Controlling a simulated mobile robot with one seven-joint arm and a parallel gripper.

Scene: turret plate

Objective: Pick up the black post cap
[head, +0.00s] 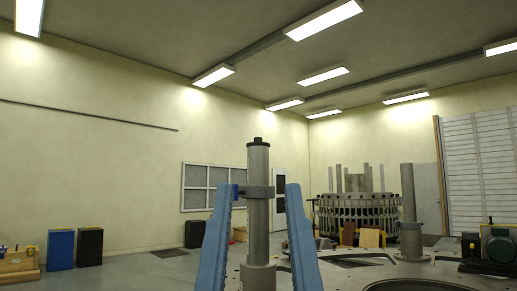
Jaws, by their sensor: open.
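The black post cap (258,141) is a small dark disc with a knob, on top of a grey upright post (258,220) in the middle of the head view. My gripper (253,186) shows as two long blue fingers, open, one to each side of the post in the picture. Both fingertips appear lower than the cap. The cap is not between them, and their depth relative to the post cannot be told.
The post stands on a grey plate (345,279). Another grey post (409,205) stands to the right, near a dark machine with a green motor (501,246). A round slotted structure (358,214) is behind. Blue (60,249) and black (89,246) bins stand at left.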

